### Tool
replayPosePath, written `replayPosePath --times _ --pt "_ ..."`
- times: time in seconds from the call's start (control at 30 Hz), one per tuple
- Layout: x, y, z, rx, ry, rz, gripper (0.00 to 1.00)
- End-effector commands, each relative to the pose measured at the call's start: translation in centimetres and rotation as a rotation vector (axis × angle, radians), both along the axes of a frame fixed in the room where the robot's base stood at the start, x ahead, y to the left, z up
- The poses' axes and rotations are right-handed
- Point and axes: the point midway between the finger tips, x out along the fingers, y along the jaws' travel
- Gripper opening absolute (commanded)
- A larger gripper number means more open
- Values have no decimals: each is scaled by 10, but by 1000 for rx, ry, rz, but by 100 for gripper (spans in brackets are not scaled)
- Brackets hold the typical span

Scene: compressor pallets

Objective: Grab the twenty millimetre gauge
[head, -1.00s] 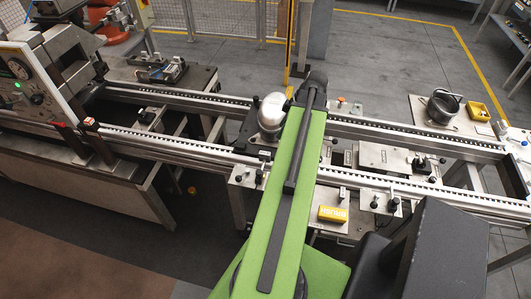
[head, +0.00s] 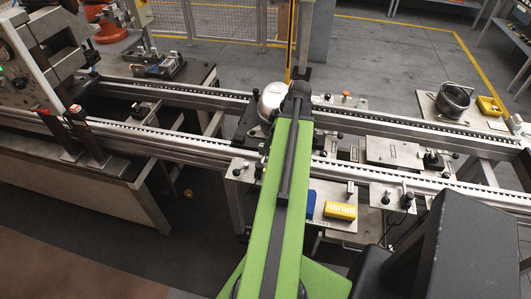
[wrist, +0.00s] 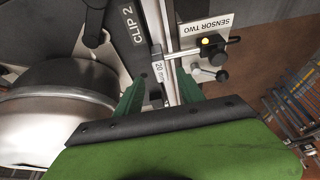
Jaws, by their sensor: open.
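The twenty millimetre gauge (wrist: 157,71) shows in the wrist view as a small pale block with a "20 mm" label. It stands just beyond my gripper (wrist: 158,88), whose green fingers are open on either side of its near part. I cannot tell whether a finger touches it. In the head view my green arm hides the gripper, and I cannot make out the gauge.
A silver compressor (head: 272,98) stands left of my arm and fills the left of the wrist view (wrist: 50,125). A dark "CLIP 2" part (wrist: 115,40) is close to the left finger. Conveyor rails (head: 400,175) run across. A yellow block (head: 340,210) and a blue block (head: 311,203) lie right.

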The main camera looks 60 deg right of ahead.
Motion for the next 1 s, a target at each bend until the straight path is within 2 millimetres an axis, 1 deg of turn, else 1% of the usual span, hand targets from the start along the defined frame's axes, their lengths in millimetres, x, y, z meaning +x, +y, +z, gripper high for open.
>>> replayPosePath --times 0.03,0.23,0.3,0.5,0.53,0.87,1.0 --pt "1 1 -11 0 0 0 45" --pt "10 5 -45 0 0 0 45" --pt "13 6 -49 0 0 0 45" --pt "14 6 -45 -1 0 -1 45" --pt "14 6 -45 -1 0 -1 44" --pt "13 5 -45 -1 0 -1 1" --pt "13 5 -45 -1 0 -1 0"
